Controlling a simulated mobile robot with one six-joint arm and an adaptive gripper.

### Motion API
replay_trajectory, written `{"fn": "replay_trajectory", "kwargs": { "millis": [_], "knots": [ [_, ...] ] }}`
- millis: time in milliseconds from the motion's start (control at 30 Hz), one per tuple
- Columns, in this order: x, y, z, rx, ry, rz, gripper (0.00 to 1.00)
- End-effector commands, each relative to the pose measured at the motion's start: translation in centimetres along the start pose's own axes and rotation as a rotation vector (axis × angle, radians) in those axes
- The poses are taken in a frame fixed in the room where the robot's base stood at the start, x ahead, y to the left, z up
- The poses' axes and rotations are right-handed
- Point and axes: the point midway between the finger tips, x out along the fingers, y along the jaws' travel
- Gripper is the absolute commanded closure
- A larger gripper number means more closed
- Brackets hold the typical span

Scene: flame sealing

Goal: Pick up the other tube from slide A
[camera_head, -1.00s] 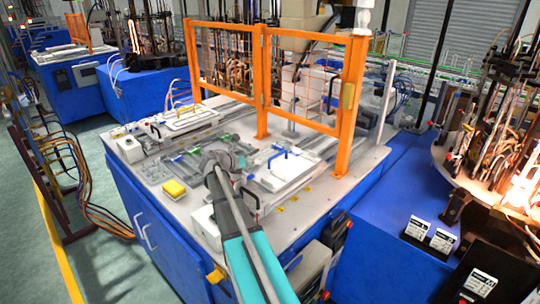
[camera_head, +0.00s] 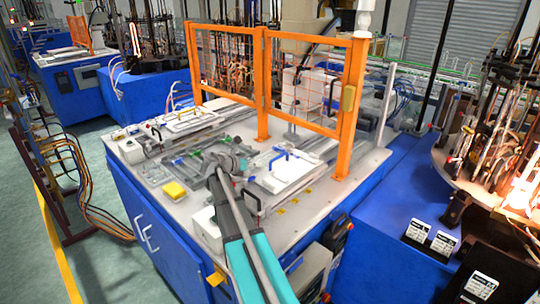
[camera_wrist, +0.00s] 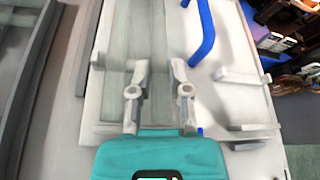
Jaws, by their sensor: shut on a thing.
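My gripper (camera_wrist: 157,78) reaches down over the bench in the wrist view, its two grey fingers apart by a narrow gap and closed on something. The held thing, a clear tube by its look, is hard to make out against the pale surface. A long pale grey-green slide (camera_wrist: 137,35) runs away from the fingers, with a white rail along its left side. I cannot read a label on it. In the head view my gripper (camera_head: 232,160) is low over the middle of the bench, and my arm hides its front part.
A blue handle (camera_wrist: 200,35) stands close right of the fingers, on a white plate. An orange mesh guard (camera_head: 300,75) stands behind the gripper. A white box (camera_head: 206,228) stands at the front edge.

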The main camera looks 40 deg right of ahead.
Motion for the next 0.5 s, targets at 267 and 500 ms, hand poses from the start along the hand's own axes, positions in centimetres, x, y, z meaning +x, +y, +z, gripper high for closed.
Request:
{"fn": "replay_trajectory", "kwargs": {
  "millis": [267, 500],
  "knots": [
    [0.19, 0.08, 0.14, 0.001, 0.0, 0.001, 1.0],
    [-0.07, -0.08, 0.79, 0.001, -0.002, 0.002, 1.0]
  ]
}}
